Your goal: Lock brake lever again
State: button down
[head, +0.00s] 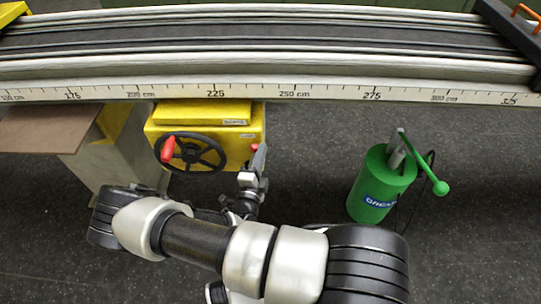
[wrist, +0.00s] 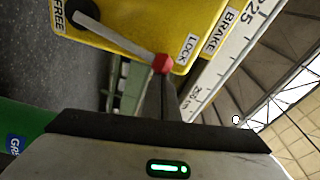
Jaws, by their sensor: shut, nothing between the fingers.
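The brake box (head: 207,115) is yellow and hangs below the long beam; its face also fills the top of the wrist view (wrist: 135,22). The brake lever (wrist: 120,36) is a light grey bar on a dark pivot, ending in a red knob (wrist: 163,64). The knob lies at the LOCK label (wrist: 188,47), away from the FREE label (wrist: 59,15). In the head view the knob (head: 254,147) is small and partly hidden. My gripper (head: 260,153) is shut and empty, its fingertips (wrist: 162,82) right at the knob. I cannot tell whether they touch it.
A black handwheel (head: 190,155) with a red handle sticks out of the box at left. The beam with its ruler (head: 330,93) runs across above. A green grease canister (head: 380,185) with a lever stands on the floor to the right. Dark floor between is clear.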

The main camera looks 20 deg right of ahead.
aim_at(253, 147)
jog(key=shift+w+a+r+n, duration=0.1)
jog(key=shift+w+a+n, duration=0.05)
jog(key=shift+a+n, duration=0.15)
jog(key=shift+w+a+r+n, duration=0.1)
jog(key=shift+a+n, duration=0.1)
jog(key=shift+a, duration=0.2)
jog(key=shift+w+a+r, duration=0.15)
jog(key=shift+a, duration=0.4)
jog(key=shift+a, duration=0.15)
